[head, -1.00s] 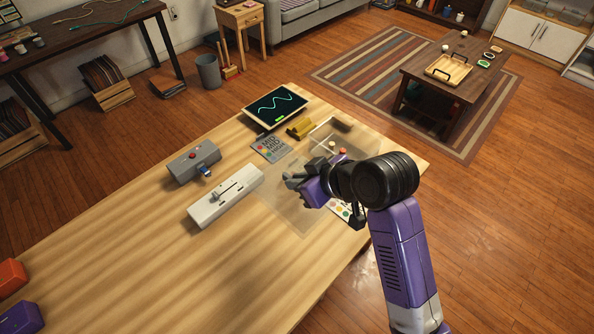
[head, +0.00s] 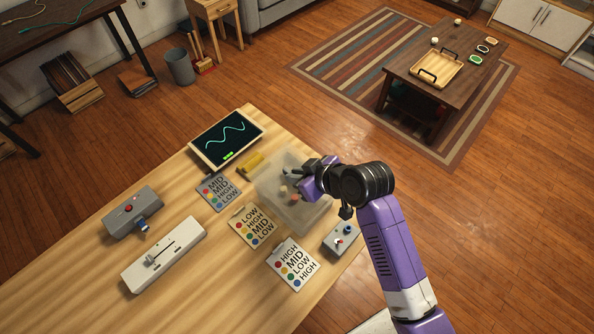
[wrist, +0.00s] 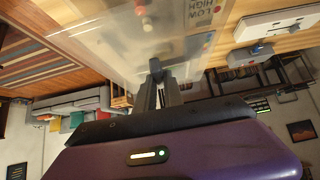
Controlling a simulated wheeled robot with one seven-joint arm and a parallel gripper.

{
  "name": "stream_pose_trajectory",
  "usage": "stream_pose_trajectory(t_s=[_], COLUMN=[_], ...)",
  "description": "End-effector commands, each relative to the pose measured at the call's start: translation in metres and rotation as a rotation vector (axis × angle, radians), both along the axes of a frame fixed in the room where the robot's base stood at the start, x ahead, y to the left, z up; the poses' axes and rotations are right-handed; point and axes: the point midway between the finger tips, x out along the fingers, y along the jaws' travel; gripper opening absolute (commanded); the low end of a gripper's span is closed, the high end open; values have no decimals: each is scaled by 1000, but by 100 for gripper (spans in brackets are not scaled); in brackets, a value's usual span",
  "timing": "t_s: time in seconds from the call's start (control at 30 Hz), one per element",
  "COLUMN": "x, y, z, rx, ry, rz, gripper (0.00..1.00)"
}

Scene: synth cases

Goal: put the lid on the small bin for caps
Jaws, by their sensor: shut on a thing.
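The small bin (head: 312,220) is clear and stands near the table's far right edge. A few caps (head: 284,189) show blurred through clear plastic. My gripper (head: 297,172) is at the bin's far right side, shut on the edge of a clear, flat lid (head: 272,183). The lid lies over the bin's area. In the wrist view the lid (wrist: 105,38) spreads out from my closed fingertips (wrist: 157,72). Both are see-through, so I cannot tell whether the lid touches the rim or how well it lines up.
Label cards (head: 292,264) and a small grey control box (head: 342,240) lie in front of the bin. A yellow piece (head: 251,164) and a wave screen (head: 226,139) are to its left. A white slider box (head: 164,255) is further left. The table's front left is bare.

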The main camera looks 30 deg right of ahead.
Motion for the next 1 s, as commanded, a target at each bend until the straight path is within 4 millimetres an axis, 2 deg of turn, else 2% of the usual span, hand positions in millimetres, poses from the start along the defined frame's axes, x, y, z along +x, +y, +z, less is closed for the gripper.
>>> stream_pose_trajectory(t_s=[0.23, 0.6, 1.0], x=[8, 8, 8], y=[-2, -2, -2], z=[0, -33, -50], rx=[0, 0, 0], ry=[-1, -1, 0], rz=[2, 3, 3], gripper=[0, 0, 0])
